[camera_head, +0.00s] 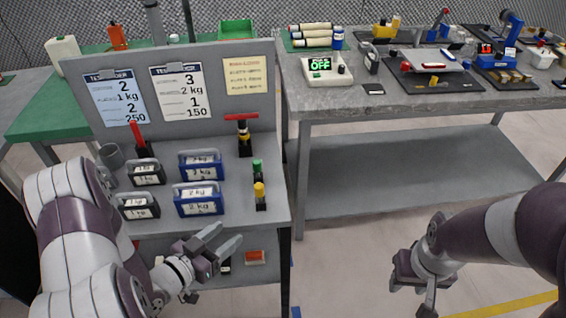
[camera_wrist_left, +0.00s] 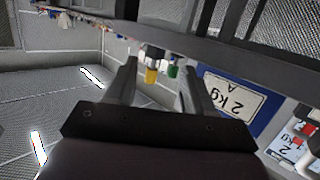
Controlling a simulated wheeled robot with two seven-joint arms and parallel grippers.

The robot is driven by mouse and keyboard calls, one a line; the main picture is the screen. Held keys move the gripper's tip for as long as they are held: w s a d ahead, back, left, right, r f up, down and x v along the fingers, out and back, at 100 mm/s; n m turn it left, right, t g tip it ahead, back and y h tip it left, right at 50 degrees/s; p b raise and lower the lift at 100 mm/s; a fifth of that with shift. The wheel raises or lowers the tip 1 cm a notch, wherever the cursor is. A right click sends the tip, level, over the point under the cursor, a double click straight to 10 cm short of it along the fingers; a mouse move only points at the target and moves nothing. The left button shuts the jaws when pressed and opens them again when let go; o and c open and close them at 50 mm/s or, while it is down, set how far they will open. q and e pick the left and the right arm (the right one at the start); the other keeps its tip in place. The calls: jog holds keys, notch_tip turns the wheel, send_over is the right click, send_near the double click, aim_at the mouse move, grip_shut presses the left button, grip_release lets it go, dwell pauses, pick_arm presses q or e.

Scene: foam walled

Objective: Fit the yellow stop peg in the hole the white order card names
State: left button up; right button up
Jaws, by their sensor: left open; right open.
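The yellow stop peg (camera_head: 260,189) stands in a dark holder at the right front of the grey bench, with a green peg (camera_head: 257,166) behind it. The white order card (camera_head: 182,92) on the back panel reads 3, 2 kg, 1, 150. My left gripper (camera_head: 226,238) is open and empty, low in front of the bench edge and left of the pegs. In the left wrist view the yellow peg (camera_wrist_left: 151,76) shows between the open fingers, farther off. My right gripper (camera_head: 412,290) is open and empty over the floor at right. I cannot make out the hole.
A blue card (camera_head: 114,97) and a cream note (camera_head: 246,75) also hang on the panel. Blue weights (camera_head: 199,205) and dark weights (camera_head: 138,207) stand left of the pegs. A red-handled black post (camera_head: 243,140) rises behind them. A cluttered grey table (camera_head: 430,107) stands at right.

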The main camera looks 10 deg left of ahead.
pick_arm(q)
jog(key=t+h, duration=0.2)
send_near(256, 192)
jog(key=shift+m, duration=0.4)
jog(key=x, duration=0.6)
jog(key=shift+d, duration=0.2)
jog(key=x, duration=0.5)
jog(key=shift+w+a+p, duration=0.1)
jog(key=shift+w+p, duration=0.05)
jog(key=shift+p, duration=0.15)
grip_shut()
